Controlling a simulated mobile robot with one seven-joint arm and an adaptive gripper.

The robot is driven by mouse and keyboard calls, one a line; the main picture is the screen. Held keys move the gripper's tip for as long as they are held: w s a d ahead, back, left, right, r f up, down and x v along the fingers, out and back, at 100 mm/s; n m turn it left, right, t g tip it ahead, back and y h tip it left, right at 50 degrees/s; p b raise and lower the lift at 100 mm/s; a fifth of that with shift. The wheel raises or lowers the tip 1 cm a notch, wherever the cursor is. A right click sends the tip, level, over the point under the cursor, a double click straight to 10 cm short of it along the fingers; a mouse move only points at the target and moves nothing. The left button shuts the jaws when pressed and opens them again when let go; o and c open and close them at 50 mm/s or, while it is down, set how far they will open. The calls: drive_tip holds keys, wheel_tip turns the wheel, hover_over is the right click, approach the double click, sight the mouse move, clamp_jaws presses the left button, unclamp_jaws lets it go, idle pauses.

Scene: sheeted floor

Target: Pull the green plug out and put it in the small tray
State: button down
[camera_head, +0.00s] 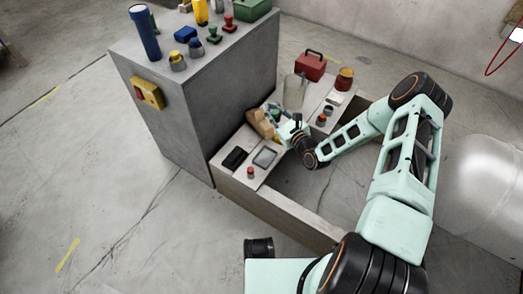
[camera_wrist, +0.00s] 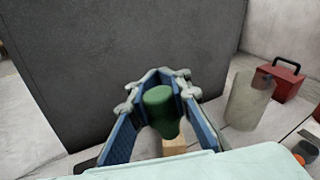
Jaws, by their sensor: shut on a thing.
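The green plug (camera_wrist: 160,100) is between the blue fingers of my gripper (camera_wrist: 163,98) in the wrist view, and the fingers are shut on it. A tan wooden block (camera_wrist: 174,146) shows just below the plug; I cannot tell whether they touch. In the head view my gripper (camera_head: 280,116) is over the low bench beside the tan wooden block (camera_head: 261,123), and the plug is too small to make out there. A small shallow tray (camera_head: 276,154) with a light rim, apparently the small tray, lies on the bench in front of my gripper.
A black box (camera_head: 235,158) and a red button (camera_head: 250,172) are near the tray. A clear cylinder (camera_head: 294,92), red toolbox (camera_head: 310,66) and red-brown jar (camera_head: 344,78) stand behind. A tall grey cabinet (camera_head: 205,100) rises at left.

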drive_tip(key=shift+s+a+f+m+t+y+b, duration=0.15)
drive_tip(key=shift+s+a+f+m+b, duration=0.45)
drive_tip(key=shift+f+b, duration=1.95)
drive_tip(key=shift+s+a+f+m+t+y+b, duration=0.15)
drive_tip(key=shift+s+a+f+b, duration=0.7)
drive_tip(key=shift+f, duration=3.6)
drive_tip(key=shift+s+a+f+m+t+y+b, duration=0.1)
drive_tip(key=shift+s+a+f+m+y+b, duration=0.25)
drive_tip(key=shift+s+f+b, duration=2)
drive_tip(key=shift+w+f+p, duration=0.55)
drive_tip(key=shift+w+f, duration=0.1)
drive_tip(key=shift+f, duration=0.2)
drive_tip(key=shift+w+f+p, duration=0.5)
drive_tip(key=shift+w+f, duration=0.1)
drive_tip(key=shift+f, duration=0.2)
drive_tip(key=c, duration=1.7)
unclamp_jaws()
wheel_tip(320, 180, up, 10)
drive_tip(key=shift+f, duration=0.1)
